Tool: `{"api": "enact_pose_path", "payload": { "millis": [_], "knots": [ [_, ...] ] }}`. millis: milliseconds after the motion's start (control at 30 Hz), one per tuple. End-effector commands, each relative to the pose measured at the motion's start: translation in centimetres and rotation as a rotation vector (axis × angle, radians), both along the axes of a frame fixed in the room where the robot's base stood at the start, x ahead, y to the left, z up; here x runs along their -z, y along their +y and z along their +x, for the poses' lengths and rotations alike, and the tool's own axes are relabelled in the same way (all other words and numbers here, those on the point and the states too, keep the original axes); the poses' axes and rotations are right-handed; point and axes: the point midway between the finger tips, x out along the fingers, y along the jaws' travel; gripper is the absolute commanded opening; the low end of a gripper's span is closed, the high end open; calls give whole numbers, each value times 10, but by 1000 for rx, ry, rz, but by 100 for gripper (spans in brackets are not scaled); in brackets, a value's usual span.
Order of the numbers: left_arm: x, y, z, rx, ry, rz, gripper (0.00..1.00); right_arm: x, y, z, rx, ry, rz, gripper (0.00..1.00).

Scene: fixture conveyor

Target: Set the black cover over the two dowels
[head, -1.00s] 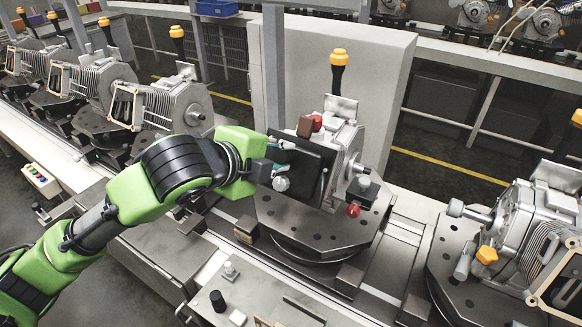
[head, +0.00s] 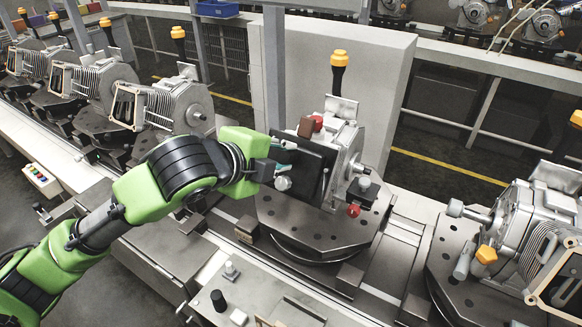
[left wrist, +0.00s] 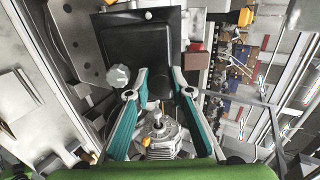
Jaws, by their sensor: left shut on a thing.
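The black cover (head: 308,160) is a flat dark panel, standing tilted against the front of the grey machine unit (head: 346,143) on the middle turntable. It fills the upper middle of the left wrist view (left wrist: 143,45). My left gripper (head: 284,157) is at the cover's near left side. In the left wrist view its teal-padded fingers (left wrist: 160,72) meet the cover's near edge and are shut on it. The two dowels cannot be made out; the cover hides that face of the unit. I cannot tell whether the cover is fully seated. My right gripper is not in view.
A pale star-shaped knob (head: 283,183) sits beside the cover's lower left. A red knob (head: 353,210) is at the turntable's (head: 320,228) right. A brown block (head: 305,127) stands above the cover. Another machine unit (head: 530,220) is at the right.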

Motion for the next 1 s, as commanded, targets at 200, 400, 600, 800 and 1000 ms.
{"api": "enact_pose_path", "payload": {
  "millis": [200,400,600,800,1000],
  "knots": [
    [1,0,1,-1,-1,0,0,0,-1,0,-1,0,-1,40],
    [1,0,1,-1,0,0,40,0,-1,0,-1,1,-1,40],
    [3,0,1,-1,3,2,40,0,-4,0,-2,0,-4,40],
    [-4,5,-7,1,0,0,40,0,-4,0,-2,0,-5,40],
    [-25,25,-33,1,-3,1,40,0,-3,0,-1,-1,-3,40]
  ]
}}
